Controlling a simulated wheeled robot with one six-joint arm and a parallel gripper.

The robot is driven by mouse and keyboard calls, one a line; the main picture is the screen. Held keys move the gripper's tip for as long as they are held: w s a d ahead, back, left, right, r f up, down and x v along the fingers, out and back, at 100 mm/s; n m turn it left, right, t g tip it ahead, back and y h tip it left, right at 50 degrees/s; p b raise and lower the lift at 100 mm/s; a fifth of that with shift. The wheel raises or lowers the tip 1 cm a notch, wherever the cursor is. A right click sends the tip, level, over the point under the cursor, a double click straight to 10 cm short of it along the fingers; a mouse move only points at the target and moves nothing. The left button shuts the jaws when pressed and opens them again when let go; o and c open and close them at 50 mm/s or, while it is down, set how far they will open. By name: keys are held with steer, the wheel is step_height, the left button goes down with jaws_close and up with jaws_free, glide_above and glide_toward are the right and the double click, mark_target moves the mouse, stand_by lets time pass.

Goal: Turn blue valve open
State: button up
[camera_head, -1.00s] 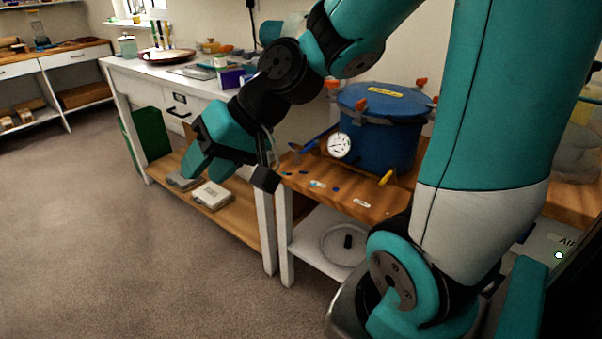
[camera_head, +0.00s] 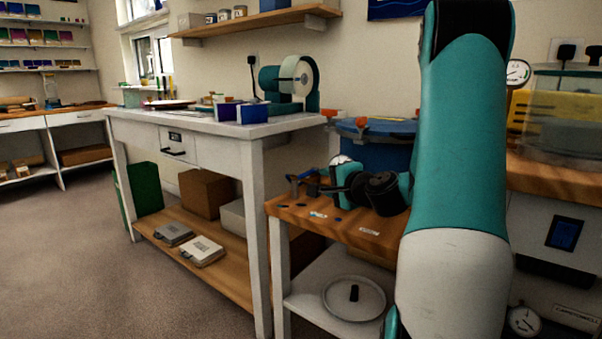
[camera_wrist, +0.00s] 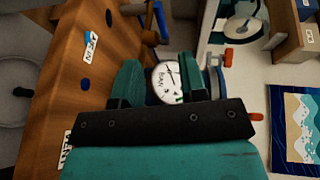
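The blue valve handle (camera_head: 303,176) sticks out at the front left of the blue pressure pot (camera_head: 380,152), beside its round white gauge (camera_head: 340,160). In the wrist view, the blue handle (camera_wrist: 149,38) is beyond my fingers, above the gauge (camera_wrist: 167,82). My gripper (camera_head: 318,186) is low over the wooden bench top, close to the handle. In the wrist view my gripper (camera_wrist: 170,66) is open, with its two teal fingers apart and the gauge showing between them. I see no contact with the handle. My arm hides part of the pot.
The wooden bench top (camera_head: 290,212) carries small labels and dark spots. A round lid (camera_head: 353,297) lies on the shelf below. A white table (camera_head: 200,122) with a tape dispenser (camera_head: 290,80) stands to the left. A clear chamber (camera_head: 575,115) is at right. The floor at left is clear.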

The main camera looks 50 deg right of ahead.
mark_target(305, 175)
steer(key=x, duration=1.4)
steer(key=shift+a, duration=0.15)
steer(key=shift+r, duration=0.1)
jaws_close()
